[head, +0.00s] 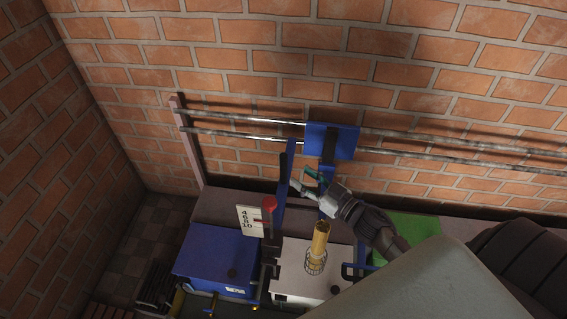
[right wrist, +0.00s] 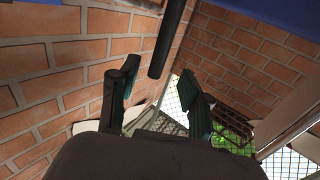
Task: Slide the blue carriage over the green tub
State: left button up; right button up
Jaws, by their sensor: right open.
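The blue carriage (head: 333,141) hangs on two metal rails along the brick wall in the head view. Blue bars and a dark rod hang below it. My right gripper (head: 303,180) is open just below the carriage, beside these bars. In the right wrist view, a dark rod (right wrist: 167,38) runs down toward the space between the open green fingers (right wrist: 160,98); I cannot tell whether it touches them. A green surface (head: 418,227), perhaps the green tub, lies to the right, partly hidden by my right arm. My left gripper is not in view.
The rails (head: 240,118) run on to the right past the carriage. Below stand a blue box (head: 216,250), a red-knobbed lever (head: 270,204), a number card (head: 249,219) and a pale machine (head: 300,289) with a caged brass cylinder (head: 320,240).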

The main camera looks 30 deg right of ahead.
aim_at(284, 164)
jog(key=x, duration=0.7)
jog(key=shift+w+a, duration=0.15)
jog(key=shift+w, duration=0.25)
jog(key=shift+c, duration=0.3)
grip_shut()
